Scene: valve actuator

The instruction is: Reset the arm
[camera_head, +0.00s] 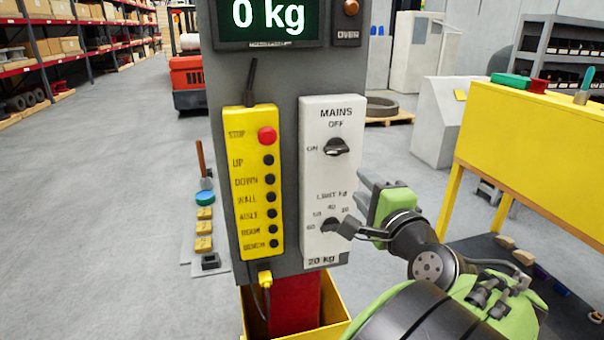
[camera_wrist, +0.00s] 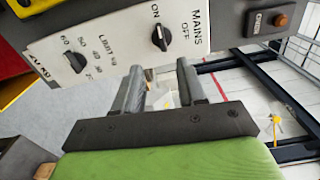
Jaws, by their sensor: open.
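My gripper (camera_head: 356,205) is open and empty at the right side of the white control panel (camera_head: 318,255). In the wrist view its two fingers (camera_wrist: 160,78) stand apart, with nothing between them. The panel carries a black MAINS knob (camera_head: 336,147) marked ON and OFF, and a black LIMIT kg knob (camera_head: 330,226) below it. Both also show in the wrist view, the MAINS knob (camera_wrist: 159,38) and the LIMIT knob (camera_wrist: 76,62). The lower finger is close to the LIMIT knob in the head view; contact cannot be told. My arm reaches in from the lower right.
A yellow button pendant (camera_head: 254,180) with a red stop button hangs left of the panel. A display (camera_head: 268,16) above reads 0 kg. A yellow bench (camera_head: 530,130) stands at the right. Shelves (camera_head: 75,40) line the back left. The grey floor at left is mostly clear.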

